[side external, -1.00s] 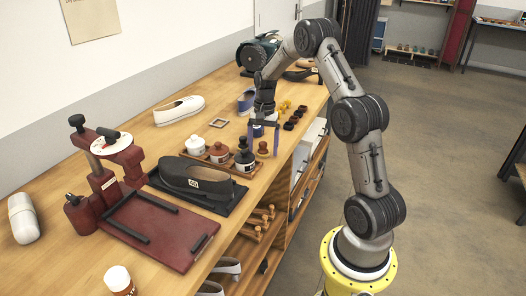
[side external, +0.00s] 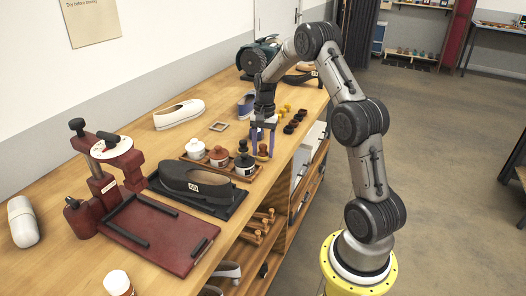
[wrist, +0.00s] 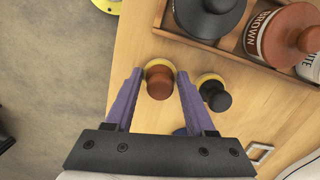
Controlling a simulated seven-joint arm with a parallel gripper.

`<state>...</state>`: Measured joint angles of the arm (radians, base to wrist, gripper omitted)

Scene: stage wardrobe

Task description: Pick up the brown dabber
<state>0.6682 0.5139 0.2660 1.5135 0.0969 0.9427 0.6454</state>
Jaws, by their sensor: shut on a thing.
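The brown dabber (wrist: 159,82) has a round brown knob and a pale yellow pad. It stands on the wooden bench, close to the bench's front edge in the wrist view. My gripper (wrist: 160,72) has its two purple fingers on either side of the dabber and is shut on it. In the side external view my gripper (side external: 262,156) points down at the front end of the jar tray, with the brown dabber (side external: 263,150) between its fingers. I cannot tell there whether the pad is clear of the bench.
A black dabber (wrist: 214,95) stands just right of my right finger in the wrist view. The wooden tray (wrist: 174,35) holds black, brown and white jars close by. A dark shoe (side external: 195,178) lies nearer the camera. Several small dark and yellow items (side external: 290,127) stand behind my gripper.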

